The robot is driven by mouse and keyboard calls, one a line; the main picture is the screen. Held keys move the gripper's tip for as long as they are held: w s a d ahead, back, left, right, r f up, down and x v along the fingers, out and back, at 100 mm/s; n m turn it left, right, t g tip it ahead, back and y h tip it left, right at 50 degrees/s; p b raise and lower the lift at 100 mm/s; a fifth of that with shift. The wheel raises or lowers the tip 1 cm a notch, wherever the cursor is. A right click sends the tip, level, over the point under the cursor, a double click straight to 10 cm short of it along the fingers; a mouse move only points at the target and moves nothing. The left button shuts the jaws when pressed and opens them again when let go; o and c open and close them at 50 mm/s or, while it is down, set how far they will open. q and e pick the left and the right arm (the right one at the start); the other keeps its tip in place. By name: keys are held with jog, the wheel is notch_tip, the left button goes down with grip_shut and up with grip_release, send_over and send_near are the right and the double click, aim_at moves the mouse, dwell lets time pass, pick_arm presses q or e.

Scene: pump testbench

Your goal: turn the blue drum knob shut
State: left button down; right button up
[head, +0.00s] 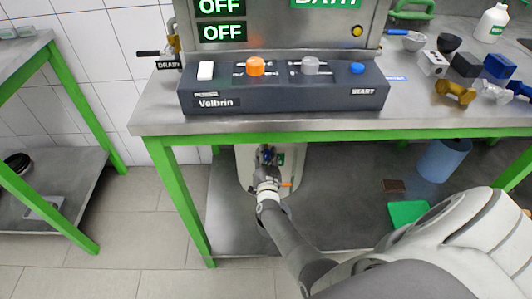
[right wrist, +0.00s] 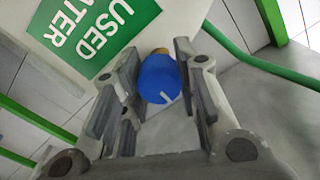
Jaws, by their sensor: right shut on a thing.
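The blue drum knob (right wrist: 158,78) shows in the right wrist view between the two finger pads of my right gripper (right wrist: 156,88). The gripper is shut on it. A small white line marks the knob's face, and an orange-brown bit shows behind it. The knob sits on the white drum (right wrist: 190,18), which has a green "USED WATER" label (right wrist: 95,28). In the head view the drum (head: 246,172) stands under the bench, and my right gripper (head: 267,157) reaches in at its front, covering most of the knob. My left gripper is not in view.
The green-framed bench edge (head: 350,134) runs above my right arm. The bench carries a control panel (head: 285,100) with a white switch, orange and grey knobs and a blue button. A blue cylinder (head: 443,160) and a green item (head: 408,213) are on the lower shelf.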

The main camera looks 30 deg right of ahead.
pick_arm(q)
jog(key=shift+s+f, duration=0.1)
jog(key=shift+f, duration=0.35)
pick_arm(e)
jog(key=shift+n, duration=0.5)
jog(key=o, duration=1)
jog(key=shift+s, duration=0.1)
jog(key=shift+v, duration=3.7)
